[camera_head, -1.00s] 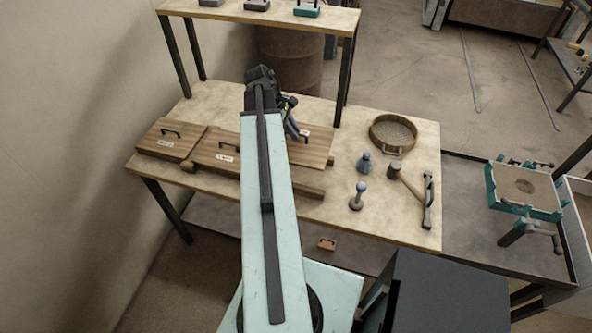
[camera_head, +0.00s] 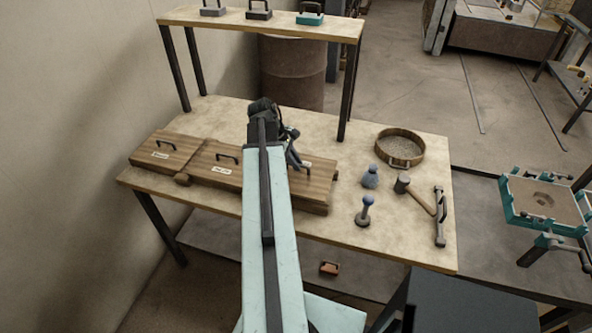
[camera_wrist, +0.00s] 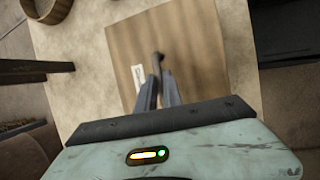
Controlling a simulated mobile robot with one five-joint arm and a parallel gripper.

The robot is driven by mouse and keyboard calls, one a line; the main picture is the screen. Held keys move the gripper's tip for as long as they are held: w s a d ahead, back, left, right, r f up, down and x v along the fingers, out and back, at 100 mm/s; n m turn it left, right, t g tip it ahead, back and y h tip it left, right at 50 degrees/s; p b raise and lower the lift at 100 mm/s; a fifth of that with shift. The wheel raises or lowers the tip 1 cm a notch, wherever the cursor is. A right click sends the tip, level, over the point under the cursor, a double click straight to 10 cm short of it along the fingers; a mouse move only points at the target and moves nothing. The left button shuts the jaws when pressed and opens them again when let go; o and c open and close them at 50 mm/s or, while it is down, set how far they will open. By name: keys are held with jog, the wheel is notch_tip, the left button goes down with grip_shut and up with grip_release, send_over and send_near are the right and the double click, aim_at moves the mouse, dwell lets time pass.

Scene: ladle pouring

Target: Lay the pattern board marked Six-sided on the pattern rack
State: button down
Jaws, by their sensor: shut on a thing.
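My gripper (camera_wrist: 158,75) is shut on this board's dark handle in the wrist view, beside a small white label (camera_wrist: 138,78). The label lettering is too small to read in either view. I cannot tell whether the held board touches the rack.
A round sieve (camera_head: 399,148), blue-topped tools (camera_head: 369,177), a mallet (camera_head: 404,185) and a dark bar tool (camera_head: 440,218) occupy the bench's right side. A raised shelf (camera_head: 260,28) on dark legs stands behind. Bare bench shows between rack and shelf.

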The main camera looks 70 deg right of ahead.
jog(key=shift+f+b, duration=0.45)
jog(key=shift+f, duration=0.2)
jog(key=c, duration=1.5)
grip_release()
jog(key=shift+r, duration=0.1)
jog(key=shift+r+p, duration=0.25)
jog(key=shift+p, duration=0.15)
jog(key=p+v, duration=1.1)
jog(key=v, duration=0.1)
jog(key=shift+r, duration=0.3)
jog(key=shift+s, duration=0.1)
